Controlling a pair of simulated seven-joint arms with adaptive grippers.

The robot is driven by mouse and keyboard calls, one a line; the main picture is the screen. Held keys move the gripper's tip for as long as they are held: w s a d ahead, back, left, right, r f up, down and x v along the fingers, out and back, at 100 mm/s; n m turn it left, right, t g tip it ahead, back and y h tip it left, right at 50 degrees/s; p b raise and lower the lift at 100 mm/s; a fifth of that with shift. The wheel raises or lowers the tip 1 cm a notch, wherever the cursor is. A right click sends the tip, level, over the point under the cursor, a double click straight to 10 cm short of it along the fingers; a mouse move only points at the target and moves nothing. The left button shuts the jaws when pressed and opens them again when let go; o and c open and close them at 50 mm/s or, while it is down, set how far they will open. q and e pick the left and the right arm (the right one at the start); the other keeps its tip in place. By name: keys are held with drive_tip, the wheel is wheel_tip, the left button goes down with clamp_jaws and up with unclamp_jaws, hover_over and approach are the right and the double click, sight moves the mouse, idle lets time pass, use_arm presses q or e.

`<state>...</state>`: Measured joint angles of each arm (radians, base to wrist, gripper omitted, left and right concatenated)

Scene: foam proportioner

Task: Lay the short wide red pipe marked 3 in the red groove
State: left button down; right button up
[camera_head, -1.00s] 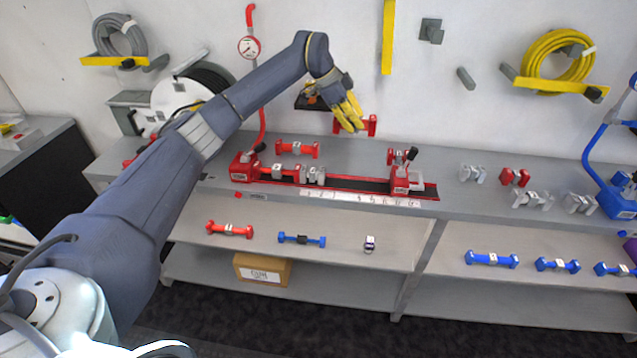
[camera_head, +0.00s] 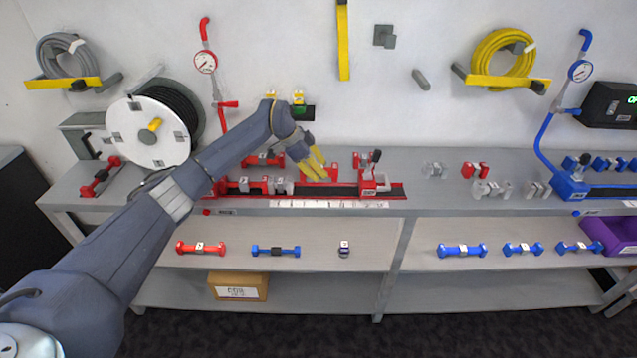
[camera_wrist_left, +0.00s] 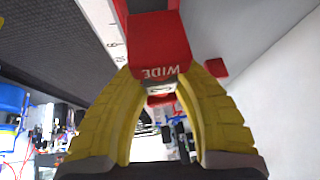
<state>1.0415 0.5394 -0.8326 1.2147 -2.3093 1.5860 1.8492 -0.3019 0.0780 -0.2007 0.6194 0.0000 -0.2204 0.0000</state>
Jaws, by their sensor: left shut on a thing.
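My left gripper (camera_head: 315,167) is shut on a short red pipe (camera_head: 331,173), just above the red groove rig on the bench. In the left wrist view a red end of the pipe (camera_wrist_left: 158,45) reads WIDE, upside down, and a pale label shows between the yellow fingertips (camera_wrist_left: 165,82). The number on it is not readable. The red groove (camera_head: 335,190) is a long red frame with a dark channel, a red and grey clamp at its right end and grey blocks at its left. The gap between pipe and groove cannot be judged. My right gripper is not in view.
Another red pipe (camera_head: 262,160) lies behind the rig. A white ruler strip (camera_head: 325,204) runs along its front. Grey and red fittings (camera_head: 474,170) stand to the right. The lower shelf holds a red pipe (camera_head: 200,248) and a blue one (camera_head: 275,251).

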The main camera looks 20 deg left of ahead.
use_arm(q)
drive_tip(key=shift+f, duration=2.7)
drive_tip(key=shift+f, duration=0.15)
drive_tip(key=c, duration=1.1)
unclamp_jaws()
